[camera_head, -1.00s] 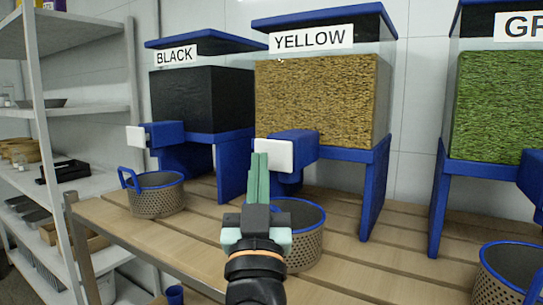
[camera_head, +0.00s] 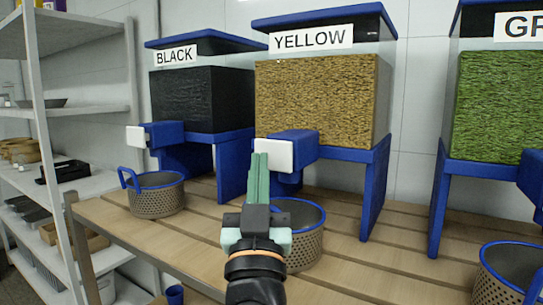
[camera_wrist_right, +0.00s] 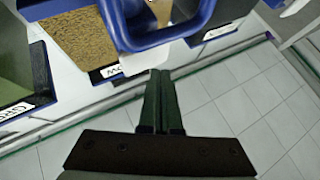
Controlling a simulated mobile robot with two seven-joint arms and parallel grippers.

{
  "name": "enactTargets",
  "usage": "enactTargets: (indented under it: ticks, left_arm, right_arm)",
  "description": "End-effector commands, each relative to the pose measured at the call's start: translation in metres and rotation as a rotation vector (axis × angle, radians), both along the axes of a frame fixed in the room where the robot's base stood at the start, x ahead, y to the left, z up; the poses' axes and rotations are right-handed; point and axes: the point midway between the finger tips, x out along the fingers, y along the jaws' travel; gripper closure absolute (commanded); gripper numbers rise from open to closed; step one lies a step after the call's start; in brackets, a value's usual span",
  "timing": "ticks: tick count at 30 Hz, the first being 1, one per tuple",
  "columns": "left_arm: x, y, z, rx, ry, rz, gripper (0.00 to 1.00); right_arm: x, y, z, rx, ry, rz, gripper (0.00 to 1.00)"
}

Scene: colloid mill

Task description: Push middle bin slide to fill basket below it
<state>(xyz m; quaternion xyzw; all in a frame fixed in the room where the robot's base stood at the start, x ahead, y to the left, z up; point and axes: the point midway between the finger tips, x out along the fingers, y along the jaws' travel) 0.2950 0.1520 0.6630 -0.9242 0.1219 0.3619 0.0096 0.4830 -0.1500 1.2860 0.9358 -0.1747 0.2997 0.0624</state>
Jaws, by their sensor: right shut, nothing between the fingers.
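The middle bin (camera_head: 320,100), labelled YELLOW, is full of yellow grain-like material. Its slide has a white front plate (camera_head: 274,155) on a blue spout. The basket (camera_head: 307,235), perforated metal with a blue rim, stands below it on the wooden table, partly hidden by my right gripper. My right gripper (camera_head: 259,160) is shut and empty, its green fingertips overlapping the lower left of the white plate; I cannot tell whether they touch it. The right wrist view shows the shut fingers (camera_wrist_right: 160,80) just below the white plate (camera_wrist_right: 142,62) of the slide. My left gripper is not in view.
The BLACK bin (camera_head: 203,98) with its basket (camera_head: 157,199) stands at left. The green-filled bin (camera_head: 495,108) with its basket (camera_head: 512,270) stands at right. All stand on a slatted wooden table (camera_head: 385,275). A grey shelf rack (camera_head: 75,115) is at far left.

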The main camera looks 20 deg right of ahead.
Motion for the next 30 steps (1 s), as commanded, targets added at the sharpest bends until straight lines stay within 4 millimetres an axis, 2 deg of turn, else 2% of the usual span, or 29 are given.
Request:
enactTargets:
  ticks: [30]
  left_arm:
    - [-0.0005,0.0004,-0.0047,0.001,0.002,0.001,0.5]
  right_arm:
    - [0.0075,-0.0089,-0.0001,-0.001,0.0,-0.001,1.0]
